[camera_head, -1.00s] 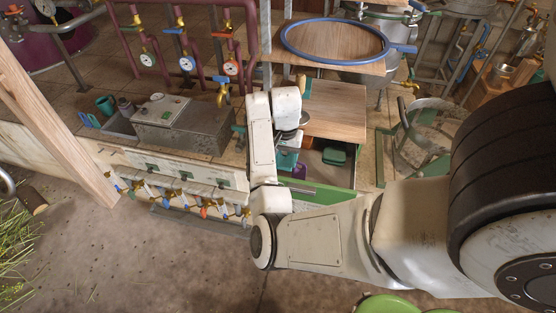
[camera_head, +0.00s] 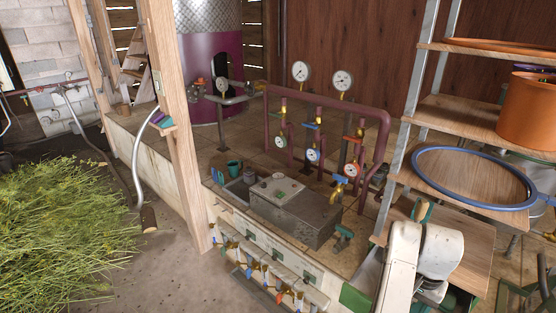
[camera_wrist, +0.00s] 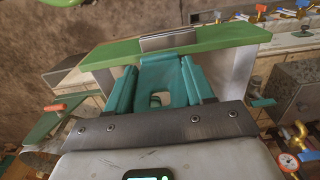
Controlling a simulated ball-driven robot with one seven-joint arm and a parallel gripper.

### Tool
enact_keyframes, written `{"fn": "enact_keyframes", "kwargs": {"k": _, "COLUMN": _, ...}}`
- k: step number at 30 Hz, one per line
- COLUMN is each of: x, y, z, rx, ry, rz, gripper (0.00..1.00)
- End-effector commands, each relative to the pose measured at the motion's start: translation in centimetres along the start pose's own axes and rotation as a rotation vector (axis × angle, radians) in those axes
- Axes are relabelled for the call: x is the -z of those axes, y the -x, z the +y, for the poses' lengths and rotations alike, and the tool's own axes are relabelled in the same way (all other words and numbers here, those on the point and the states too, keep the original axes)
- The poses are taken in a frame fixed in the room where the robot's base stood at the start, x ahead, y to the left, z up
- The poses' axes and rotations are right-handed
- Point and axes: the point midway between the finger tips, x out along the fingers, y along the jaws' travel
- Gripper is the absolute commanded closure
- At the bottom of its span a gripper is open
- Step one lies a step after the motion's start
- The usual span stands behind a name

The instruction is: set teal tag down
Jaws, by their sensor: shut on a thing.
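In the wrist view my gripper (camera_wrist: 160,82) has two teal fingers, shut on a teal piece that I take for the teal tag (camera_wrist: 165,71). The tag is flat, lies between the fingers and reaches a little past their tips. Just beyond the tag is a green drawer front (camera_wrist: 215,38) with a grey handle (camera_wrist: 168,41). I cannot tell whether the tag touches it. In the head view my arm is at the lower right, and my fingers and the tag are hidden or out of frame.
A metal box (camera_head: 291,211) stands on the tiled bench, with a teal mug (camera_head: 234,167) at its left. Several small valves (camera_head: 249,262) line the bench front. Wooden shelves with a blue hoop (camera_head: 428,197) and an orange pot (camera_head: 527,108) stand at the right. Cut herbs (camera_head: 60,225) lie left.

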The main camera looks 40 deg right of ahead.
Motion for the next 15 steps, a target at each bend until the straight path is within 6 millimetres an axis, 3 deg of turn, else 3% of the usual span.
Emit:
{"fn": "enact_keyframes", "kwargs": {"k": 5, "x": -1.5, "y": -0.5, "z": -4.2, "rx": 0.002, "ry": 0.163, "rz": 0.008, "gripper": 0.77}}
{"fn": "enact_keyframes", "kwargs": {"k": 8, "x": -3.5, "y": -1.0, "z": -8.2, "rx": 0.002, "ry": 0.328, "rz": 0.014, "gripper": 0.77}}
{"fn": "enact_keyframes", "kwargs": {"k": 15, "x": -12.0, "y": -2.9, "z": -17.7, "rx": 0.004, "ry": 0.785, "rz": 0.021, "gripper": 0.77}}
